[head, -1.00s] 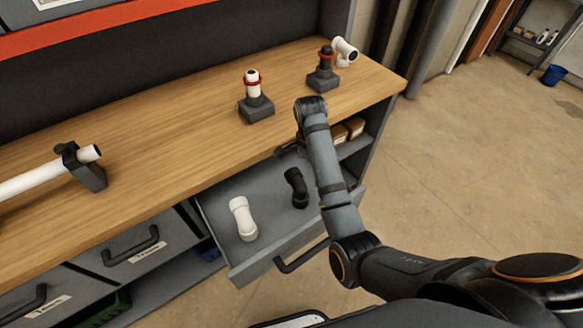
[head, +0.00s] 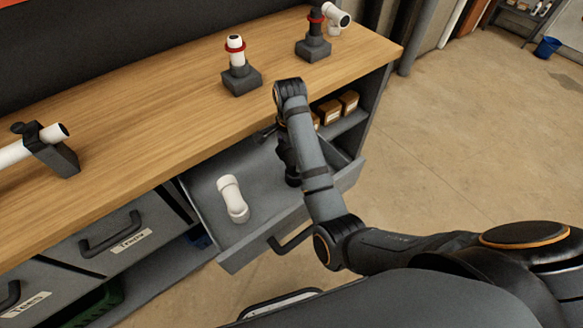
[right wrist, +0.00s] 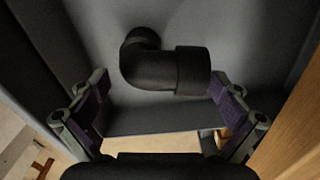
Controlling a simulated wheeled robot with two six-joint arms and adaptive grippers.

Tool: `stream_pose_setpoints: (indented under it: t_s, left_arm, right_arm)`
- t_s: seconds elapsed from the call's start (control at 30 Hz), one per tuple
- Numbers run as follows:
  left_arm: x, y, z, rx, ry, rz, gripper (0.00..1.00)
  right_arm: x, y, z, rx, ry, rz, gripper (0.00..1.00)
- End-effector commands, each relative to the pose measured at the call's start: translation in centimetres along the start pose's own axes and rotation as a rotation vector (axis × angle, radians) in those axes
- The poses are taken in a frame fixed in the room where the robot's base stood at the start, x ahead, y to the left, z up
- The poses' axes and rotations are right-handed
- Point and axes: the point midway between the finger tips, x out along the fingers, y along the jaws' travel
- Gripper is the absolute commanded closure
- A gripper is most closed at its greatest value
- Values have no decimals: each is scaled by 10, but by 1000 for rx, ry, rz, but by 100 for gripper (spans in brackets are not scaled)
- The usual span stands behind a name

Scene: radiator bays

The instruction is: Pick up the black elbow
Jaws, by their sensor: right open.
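The black elbow (right wrist: 165,68) lies in the open drawer (head: 240,258). In the head view it (head: 292,179) is mostly hidden behind my right arm. My right gripper (right wrist: 160,90) is open, with one finger on each side of the elbow in the right wrist view. The elbow's wide collar is close to the right finger; I cannot tell whether they touch. In the head view the gripper (head: 283,148) is over the drawer, partly covered by my arm. A white elbow (head: 232,199) lies to the left in the same drawer. My left gripper is out of view.
The wooden bench top (head: 130,140) overhangs the drawer's back. On it stand two dark holders (head: 242,81) (head: 313,48) with fittings and a clamped white pipe (head: 15,153).

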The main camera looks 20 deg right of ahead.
Motion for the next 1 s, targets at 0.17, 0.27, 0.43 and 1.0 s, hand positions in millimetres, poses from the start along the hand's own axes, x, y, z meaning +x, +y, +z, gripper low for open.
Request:
stream_pose_setpoints:
  t_s: [0.17,0.27,0.43,1.0]
  left_arm:
    - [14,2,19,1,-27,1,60]
    - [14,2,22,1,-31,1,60]
    - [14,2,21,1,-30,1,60]
    - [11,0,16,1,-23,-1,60]
  right_arm:
    - [32,2,1,-1,0,2,0]
    - [36,1,1,-1,0,0,0]
    - [36,1,1,0,0,0,4]
    - [32,1,1,-1,0,0,43]
